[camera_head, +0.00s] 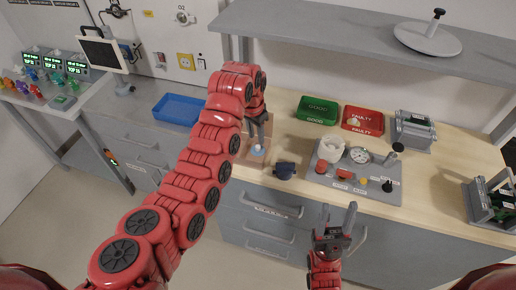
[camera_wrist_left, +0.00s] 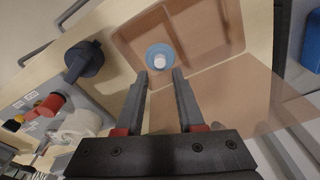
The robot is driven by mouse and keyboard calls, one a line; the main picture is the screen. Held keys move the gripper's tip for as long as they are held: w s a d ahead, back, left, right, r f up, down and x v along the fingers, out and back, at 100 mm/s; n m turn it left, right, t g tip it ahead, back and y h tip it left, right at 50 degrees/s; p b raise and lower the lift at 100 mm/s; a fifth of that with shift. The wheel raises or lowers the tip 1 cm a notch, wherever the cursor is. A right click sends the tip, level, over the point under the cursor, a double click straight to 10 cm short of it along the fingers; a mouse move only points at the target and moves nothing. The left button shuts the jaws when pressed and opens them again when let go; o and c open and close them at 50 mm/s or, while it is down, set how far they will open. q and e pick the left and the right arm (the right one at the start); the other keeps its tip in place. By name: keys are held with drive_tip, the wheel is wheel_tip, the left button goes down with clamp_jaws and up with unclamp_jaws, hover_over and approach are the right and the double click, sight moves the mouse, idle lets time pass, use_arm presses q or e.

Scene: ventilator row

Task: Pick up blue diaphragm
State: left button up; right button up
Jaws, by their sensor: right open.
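The blue diaphragm, a small light blue disc with a white centre, lies in a brown, partly see-through tray; it shows in the left wrist view (camera_wrist_left: 151,52) and in the head view (camera_head: 258,152). The tray's bare floor (camera_wrist_left: 205,25) shows beside it. My left gripper (camera_wrist_left: 162,74) points down over the diaphragm, fingers apart, with the disc just past the fingertips. Whether the fingers touch it I cannot tell. In the head view my left gripper (camera_head: 258,143) partly hides the tray. My right gripper (camera_head: 338,208) is open and empty in front of the counter.
A dark blue round part (camera_head: 285,170) lies right of the tray. A grey test fixture (camera_head: 350,180) with a gauge and knobs stands further right. Behind are a green bin (camera_head: 318,110) and a red bin (camera_head: 363,120). A blue tray (camera_head: 178,109) sits left.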

sight(258, 146)
use_arm(q)
drive_tip(key=f+p, duration=0.2)
drive_tip(key=f, duration=0.2)
drive_tip(key=shift+w+d+f+p, duration=0.15)
drive_tip(key=shift+w+d+p, duration=0.1)
drive_tip(key=shift+p, duration=0.15)
drive_tip(key=shift+f, duration=0.6)
clamp_jaws()
